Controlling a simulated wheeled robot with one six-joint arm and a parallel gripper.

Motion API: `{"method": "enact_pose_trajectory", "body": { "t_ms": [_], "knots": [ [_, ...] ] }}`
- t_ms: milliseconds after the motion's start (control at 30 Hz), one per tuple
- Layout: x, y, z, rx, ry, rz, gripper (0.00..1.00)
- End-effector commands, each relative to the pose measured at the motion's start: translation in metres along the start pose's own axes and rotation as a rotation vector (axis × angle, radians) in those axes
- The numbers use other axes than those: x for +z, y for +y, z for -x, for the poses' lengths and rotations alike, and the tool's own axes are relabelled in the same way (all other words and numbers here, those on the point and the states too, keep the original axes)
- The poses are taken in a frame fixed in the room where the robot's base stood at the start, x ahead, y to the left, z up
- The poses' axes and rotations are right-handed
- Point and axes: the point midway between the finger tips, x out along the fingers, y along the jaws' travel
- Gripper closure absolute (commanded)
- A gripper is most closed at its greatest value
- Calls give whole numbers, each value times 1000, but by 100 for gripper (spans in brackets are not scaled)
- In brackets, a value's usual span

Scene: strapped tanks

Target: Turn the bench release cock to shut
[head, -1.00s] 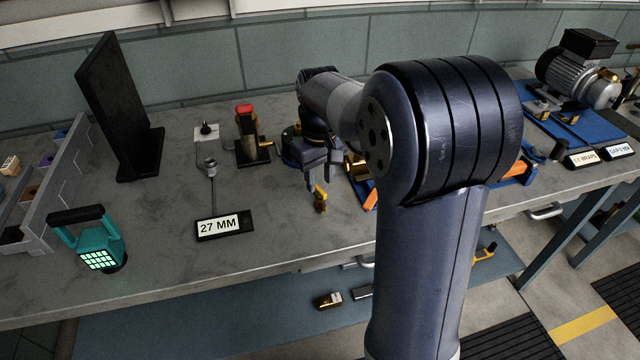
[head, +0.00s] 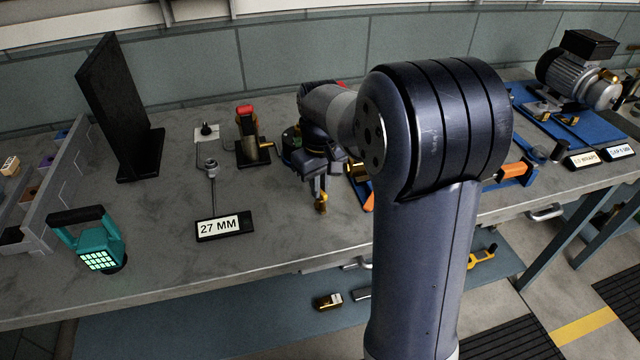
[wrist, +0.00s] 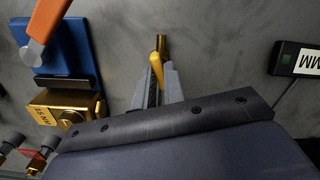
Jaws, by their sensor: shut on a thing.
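The fingers also show in the wrist view (wrist: 158,84) and hide part of the lever.
A "27 MM" sign (head: 219,226) and a teal lamp (head: 98,245) stand to the left. A red-topped brass device (head: 248,135) is behind left. In the wrist view, a blue fixture with an orange handle (wrist: 61,42) and a brass block (wrist: 66,108) are close on the left.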

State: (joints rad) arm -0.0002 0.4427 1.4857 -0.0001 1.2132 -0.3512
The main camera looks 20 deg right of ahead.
Motion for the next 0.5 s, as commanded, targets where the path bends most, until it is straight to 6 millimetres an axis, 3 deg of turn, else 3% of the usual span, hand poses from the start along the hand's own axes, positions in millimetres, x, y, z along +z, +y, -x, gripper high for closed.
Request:
{"method": "enact_pose_trajectory", "body": {
  "t_ms": [233,500],
  "knots": [
    [0,0,1,0,0,-31,100],
    [0,0,2,0,-1,-256,100]
  ]
}}
